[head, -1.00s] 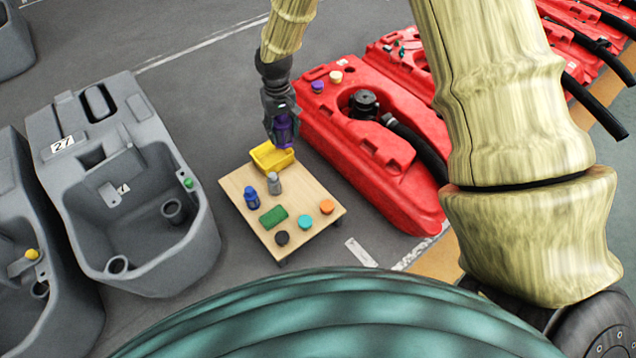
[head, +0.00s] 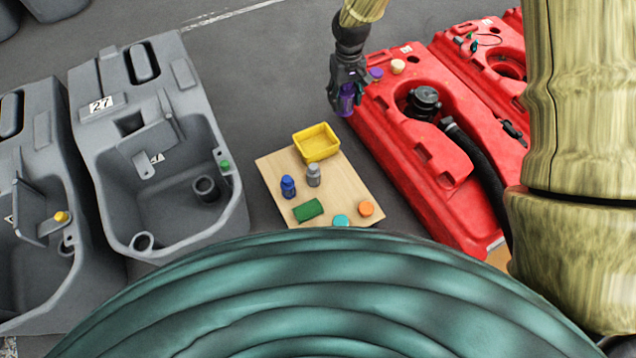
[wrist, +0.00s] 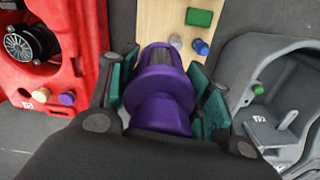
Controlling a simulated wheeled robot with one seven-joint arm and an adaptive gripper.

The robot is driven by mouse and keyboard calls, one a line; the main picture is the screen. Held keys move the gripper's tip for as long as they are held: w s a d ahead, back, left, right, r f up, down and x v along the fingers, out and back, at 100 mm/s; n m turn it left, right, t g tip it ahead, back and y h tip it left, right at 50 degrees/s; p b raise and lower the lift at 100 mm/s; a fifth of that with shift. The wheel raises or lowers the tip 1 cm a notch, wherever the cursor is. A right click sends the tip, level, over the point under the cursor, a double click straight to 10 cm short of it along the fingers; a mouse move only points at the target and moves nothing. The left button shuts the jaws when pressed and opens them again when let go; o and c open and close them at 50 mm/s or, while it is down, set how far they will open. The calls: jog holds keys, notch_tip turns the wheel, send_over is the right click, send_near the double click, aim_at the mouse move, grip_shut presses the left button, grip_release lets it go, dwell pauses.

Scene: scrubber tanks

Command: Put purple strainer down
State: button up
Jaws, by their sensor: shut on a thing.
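My gripper (head: 347,98) is shut on the purple strainer (wrist: 162,90), which fills the middle of the wrist view between the green finger pads. In the head view the strainer (head: 346,101) shows as a small purple piece below the dark gripper. It is held in the air beside the near-left edge of the red tank (head: 430,150), above and right of the yellow tray. The low wooden table (head: 355,185) lies below and to the left of my gripper. The yellow tray (head: 317,143) stands on its far edge and looks empty.
On the table are a blue bottle (head: 288,187), a grey bottle (head: 313,175), a green block (head: 308,210), a teal disc (head: 341,221) and an orange disc (head: 366,208). Purple (head: 376,74) and cream (head: 398,66) caps sit on the red tank. A grey tank (head: 150,150) stands left.

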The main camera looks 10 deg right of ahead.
notch_tip(320, 180, down, 20)
jog(key=s+d+n+b, duration=0.2)
jog(key=s+n+b, duration=0.1)
jog(key=n+b, duration=1.9)
jog(key=n, duration=0.7)
send_over(341, 190)
jog(key=s, duration=0.3)
notch_tip(341, 190, down, 16)
jog(key=f, duration=0.1)
jog(key=f+b, duration=0.1)
jog(key=f, duration=0.1)
jog(key=f+b, duration=0.1)
jog(key=f, duration=0.2)
jog(key=f+b, duration=0.1)
jog(key=f, duration=0.2)
jog(key=shift+w+d+f, duration=0.2)
jog(key=shift+d, duration=0.05)
jog(key=shift+f, duration=0.15)
jog(key=o, duration=1.1)
